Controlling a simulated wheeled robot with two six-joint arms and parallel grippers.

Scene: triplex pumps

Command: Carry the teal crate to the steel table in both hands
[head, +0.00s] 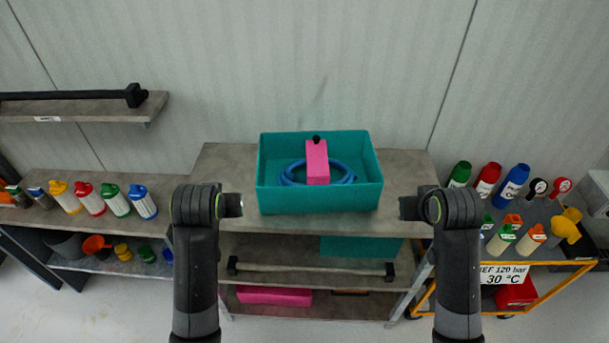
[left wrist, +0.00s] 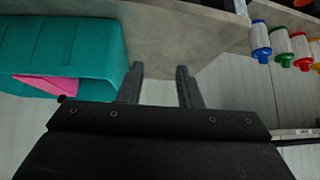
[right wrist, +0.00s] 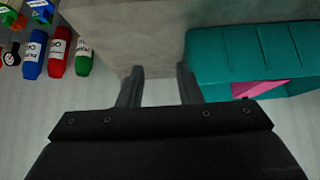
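The teal crate (head: 320,199) stands upright on the top of a grey shelf unit against the wall. A pink block with a black knob (head: 317,162) and a coiled blue hose (head: 345,177) lie inside it. My left gripper (head: 238,205) is just left of the crate, and my right gripper (head: 403,208) is just right of it, both apart from it. In the left wrist view the fingers (left wrist: 160,85) are open and empty, with the crate (left wrist: 70,50) beside them. In the right wrist view the fingers (right wrist: 160,85) are open and empty, with the crate (right wrist: 250,55) beside them. I cannot make out a steel table.
Several bottles (head: 115,200) line a shelf at left. A yellow-framed cart (head: 540,255) with bottles and funnels stands at right. Below the crate, a long bar (head: 310,268) and a pink box (head: 272,295) lie on lower shelves. A wall shelf (head: 75,108) hangs upper left.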

